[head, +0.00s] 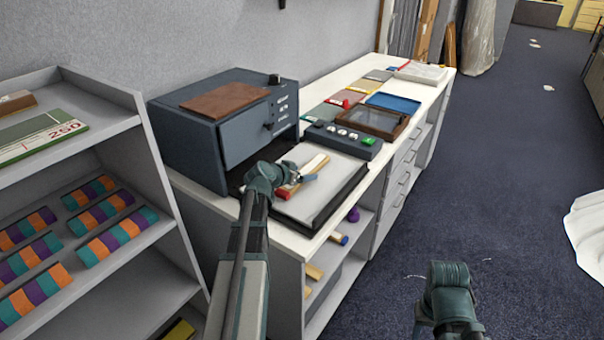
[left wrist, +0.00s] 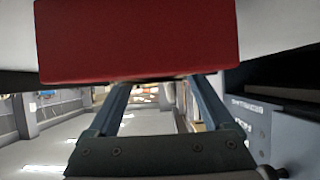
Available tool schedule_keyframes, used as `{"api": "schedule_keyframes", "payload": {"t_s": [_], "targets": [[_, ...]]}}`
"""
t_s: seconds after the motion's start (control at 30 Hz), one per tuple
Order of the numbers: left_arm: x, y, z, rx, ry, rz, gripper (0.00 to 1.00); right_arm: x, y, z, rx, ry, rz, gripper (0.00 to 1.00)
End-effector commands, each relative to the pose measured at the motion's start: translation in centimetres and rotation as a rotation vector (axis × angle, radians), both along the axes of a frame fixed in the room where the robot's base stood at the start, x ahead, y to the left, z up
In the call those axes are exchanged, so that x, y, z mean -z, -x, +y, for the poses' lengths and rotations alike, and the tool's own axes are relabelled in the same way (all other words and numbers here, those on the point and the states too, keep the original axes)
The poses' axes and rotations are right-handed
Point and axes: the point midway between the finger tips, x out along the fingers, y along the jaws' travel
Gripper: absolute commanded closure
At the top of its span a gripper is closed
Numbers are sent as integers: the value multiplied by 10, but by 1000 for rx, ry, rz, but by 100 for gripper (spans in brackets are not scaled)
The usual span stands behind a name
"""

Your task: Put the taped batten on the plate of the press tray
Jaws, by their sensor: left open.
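The taped batten (head: 314,164) is a pale wooden strip with a red end (head: 283,193). In the head view it appears over the left part of the white plate (head: 325,195) of the black-rimmed press tray (head: 316,226); I cannot tell whether it touches the plate. My left gripper (head: 303,179) is at the batten, partly covering it. In the left wrist view a red block face (left wrist: 138,40), apparently the taped end, fills the top, beyond the spread, open fingers (left wrist: 167,95). My right wrist (head: 450,292) is low over the floor; its fingers are not distinguishable.
A dark blue press box (head: 225,125) stands behind the tray. A control panel with buttons (head: 343,138) and a framed glass tray (head: 366,122) lie farther along the white counter. A shelf with striped blocks (head: 117,235) stands at left.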

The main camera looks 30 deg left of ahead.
Motion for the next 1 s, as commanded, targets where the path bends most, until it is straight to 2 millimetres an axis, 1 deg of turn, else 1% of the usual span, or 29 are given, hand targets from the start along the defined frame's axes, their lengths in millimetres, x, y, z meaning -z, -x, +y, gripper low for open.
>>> {"api": "schedule_keyframes", "payload": {"t_s": [0.1,0.17,0.27,0.5,0.7,0.83,1.0], "targets": [[-4,0,0,0,0,0,15,-4,0,0,0,0,0,50],[-8,6,0,-1,0,0,15,-8,0,0,0,0,0,50],[-18,22,0,-2,1,0,15,-18,0,0,0,0,0,50],[-43,67,4,-2,0,0,15,-43,0,0,0,0,0,50],[-56,93,6,-1,0,0,15,-56,0,0,0,0,0,50],[-60,102,8,-1,0,0,15,-60,0,0,0,0,0,50],[-61,105,8,0,0,0,15,-61,0,0,0,0,0,50]]}}
